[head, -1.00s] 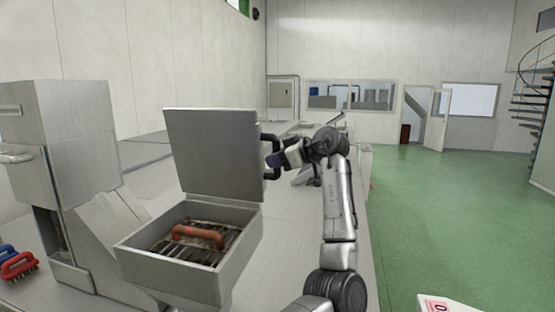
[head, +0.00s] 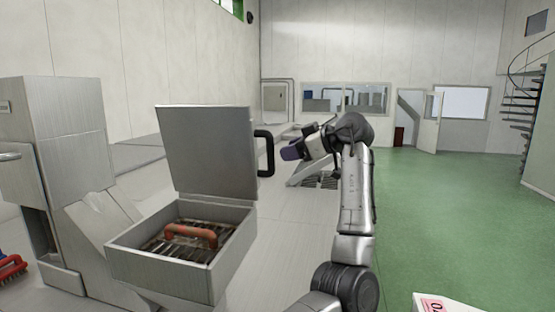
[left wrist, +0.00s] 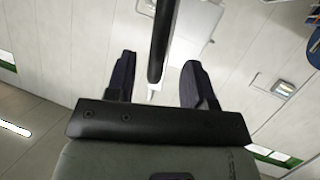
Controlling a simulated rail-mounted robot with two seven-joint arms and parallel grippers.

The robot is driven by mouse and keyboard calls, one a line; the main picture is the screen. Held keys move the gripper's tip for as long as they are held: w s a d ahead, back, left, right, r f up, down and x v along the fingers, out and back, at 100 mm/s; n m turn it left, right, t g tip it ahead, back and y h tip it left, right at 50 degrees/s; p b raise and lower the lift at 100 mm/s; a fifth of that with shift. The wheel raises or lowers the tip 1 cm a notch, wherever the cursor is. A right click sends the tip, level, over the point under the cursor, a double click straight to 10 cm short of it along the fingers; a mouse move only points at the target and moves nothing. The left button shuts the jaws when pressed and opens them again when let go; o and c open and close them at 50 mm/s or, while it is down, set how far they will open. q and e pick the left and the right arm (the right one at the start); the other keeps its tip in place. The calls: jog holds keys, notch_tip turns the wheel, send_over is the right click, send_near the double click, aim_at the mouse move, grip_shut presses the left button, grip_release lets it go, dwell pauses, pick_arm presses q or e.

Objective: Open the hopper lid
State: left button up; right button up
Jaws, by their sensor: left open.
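The hopper (head: 160,275) is an open-topped metal box in the head view. Its lid (head: 208,150) stands raised, nearly upright, along the hopper's back edge. A black bar handle (head: 266,153) is fixed to the lid's right side. My left gripper (head: 288,153) is just right of the handle, apart from it, with its jaws open and empty. In the left wrist view the handle (left wrist: 162,45) shows ahead of the two spread fingers of my left gripper (left wrist: 160,68). My right gripper is not in view.
An orange-red handle (head: 190,235) lies over a dark grate inside the hopper. A metal machine housing (head: 55,130) stands to the left. A red brush (head: 10,266) is at the left edge.

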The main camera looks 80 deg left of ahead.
pick_arm(q)
jog(key=v, duration=0.6)
jog(key=shift+w+d+b, duration=0.15)
jog(key=shift+w+b, duration=0.05)
jog(key=shift+b, duration=0.25)
jog(key=shift+r, duration=0.1)
